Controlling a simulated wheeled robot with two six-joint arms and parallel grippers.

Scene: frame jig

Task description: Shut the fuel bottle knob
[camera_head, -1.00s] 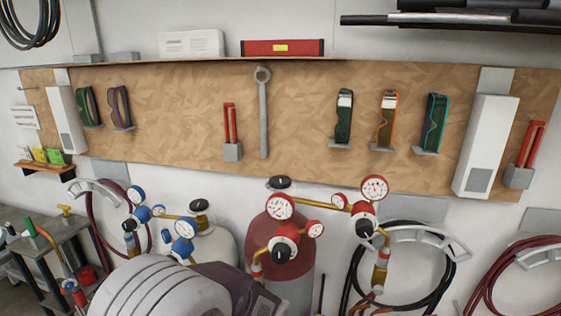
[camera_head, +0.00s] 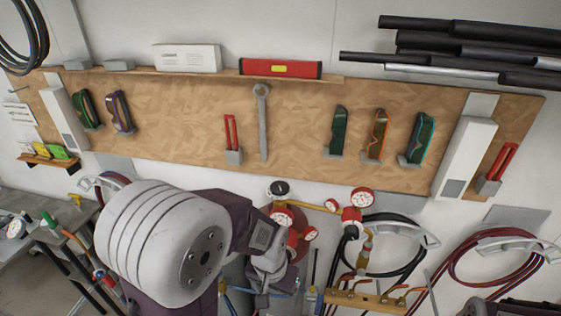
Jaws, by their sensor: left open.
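The fuel bottle (camera_head: 299,222) is the red cylinder against the wall, now mostly hidden behind my left arm. Its black knob (camera_head: 279,188) shows on top of it, above the red-rimmed gauges. My left gripper (camera_head: 268,276) is in front of the bottle and below the knob, apart from it in the picture. It is open, with nothing seen between its fingers, though the fingers are small and partly lost against the bottle. My right gripper is not in view; a dark part of what may be my right arm shows at the lower right corner.
Red-rimmed gauges (camera_head: 361,197) and brass pipes stand right of the knob. Black hose (camera_head: 421,262) and red hose (camera_head: 462,268) hang on the wall. A metal bench (camera_head: 50,240) is at left. The tool board is above.

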